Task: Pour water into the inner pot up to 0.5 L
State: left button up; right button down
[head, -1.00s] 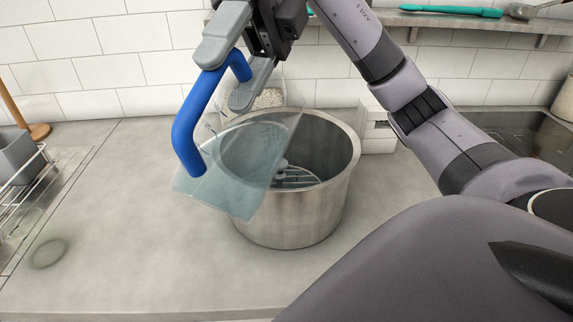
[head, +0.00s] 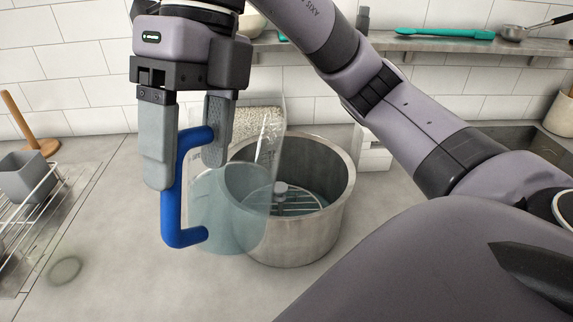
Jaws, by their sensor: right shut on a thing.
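My right gripper (head: 187,165) is shut on the blue handle (head: 172,205) of a clear measuring jug (head: 235,215). The jug is held nearly upright, with bluish water in its lower part. It overlaps the left side of the steel inner pot (head: 315,225) in the head view; the exact gap between them cannot be told. The pot stands upright on the counter. Inside it show a stirrer-like metal piece with a central knob (head: 281,188) and a bluish tint that looks like water. I cannot read the level marks. My left gripper is not in view.
A wire rack (head: 35,225) with a grey container (head: 28,175) is at the left. A white box (head: 374,155) stands behind the pot. A shelf (head: 400,45) runs along the tiled wall.

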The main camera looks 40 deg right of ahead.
jog(key=shift+r, duration=0.2)
jog(key=shift+r+t+h, duration=0.7)
jog(key=shift+r+h, duration=1.3)
jog(key=shift+r, duration=0.4)
